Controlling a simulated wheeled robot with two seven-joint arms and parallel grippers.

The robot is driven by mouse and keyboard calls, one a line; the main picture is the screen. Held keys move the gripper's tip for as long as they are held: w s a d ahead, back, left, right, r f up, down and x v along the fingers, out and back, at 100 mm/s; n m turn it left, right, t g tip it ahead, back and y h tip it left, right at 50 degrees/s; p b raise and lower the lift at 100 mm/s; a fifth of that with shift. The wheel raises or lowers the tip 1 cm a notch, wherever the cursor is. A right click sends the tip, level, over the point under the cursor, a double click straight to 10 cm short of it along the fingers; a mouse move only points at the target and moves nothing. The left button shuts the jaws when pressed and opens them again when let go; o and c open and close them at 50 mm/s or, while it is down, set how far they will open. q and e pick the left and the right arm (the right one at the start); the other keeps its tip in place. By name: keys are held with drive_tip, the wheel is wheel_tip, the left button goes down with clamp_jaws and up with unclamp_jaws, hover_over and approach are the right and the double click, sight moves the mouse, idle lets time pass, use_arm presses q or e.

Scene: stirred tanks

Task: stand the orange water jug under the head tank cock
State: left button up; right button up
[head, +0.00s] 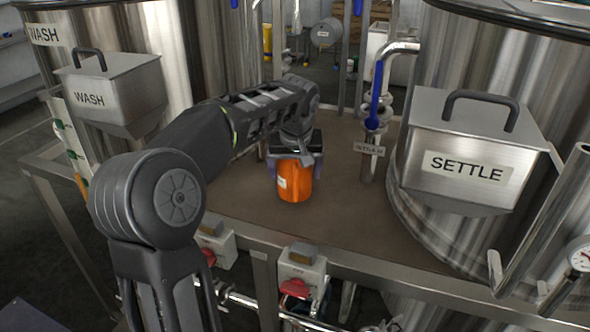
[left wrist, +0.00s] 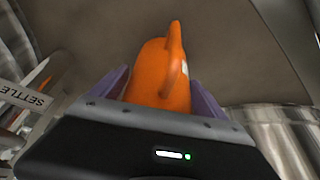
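The orange water jug (head: 295,184) is upright over the brown deck between the two big tanks. My left gripper (head: 295,168) reaches down over it, with a purple finger on each side. In the left wrist view the jug (left wrist: 158,75) sits between the fingers, its handle towards the camera; both fingers appear to press its sides. I cannot tell whether its base touches the deck. A blue-levered cock (head: 375,100) on a bent steel pipe is right of the jug; no label confirms it as the head tank's. My right gripper is out of view.
The SETTLE tank's labelled box (head: 474,160) juts out at the right and the WASH box (head: 112,92) at the left. A small tag (head: 369,149) stands behind the jug to the right. Switch boxes (head: 302,268) line the front rail. The deck (head: 345,215) right of the jug is bare.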

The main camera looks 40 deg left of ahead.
use_arm(q)
drive_tip(key=shift+o, duration=0.5)
drive_tip(key=shift+r, duration=0.1)
drive_tip(key=shift+r, duration=0.2)
drive_tip(key=v, duration=1.1)
drive_tip(key=shift+s+d+r, duration=0.15)
drive_tip(key=shift+d+r, duration=0.05)
drive_tip(key=shift+r, duration=0.15)
